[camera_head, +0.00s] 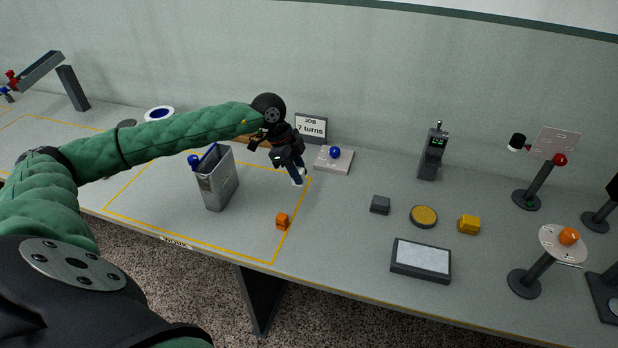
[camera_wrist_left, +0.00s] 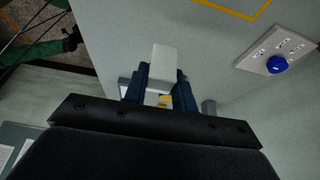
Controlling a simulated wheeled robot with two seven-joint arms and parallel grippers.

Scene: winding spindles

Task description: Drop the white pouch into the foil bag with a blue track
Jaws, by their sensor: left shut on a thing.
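The silver foil bag (camera_head: 218,182) stands upright and open-topped inside the yellow outline, with a blue track along its top edge and a blue knob at the rim's left end. My left gripper (camera_head: 295,172) is to the right of the bag, apart from it, and is shut on the small white pouch (camera_head: 300,178). The pouch also shows in the left wrist view (camera_wrist_left: 164,56), between the blue fingers of my left gripper (camera_wrist_left: 161,78). My right gripper is not in view.
A plate with a blue knob (camera_head: 335,153) and a "7 turns" sign (camera_head: 311,127) stand behind the gripper. A dark-framed pad (camera_head: 420,261) and several stands are to the right. The table between bag and cube is clear.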

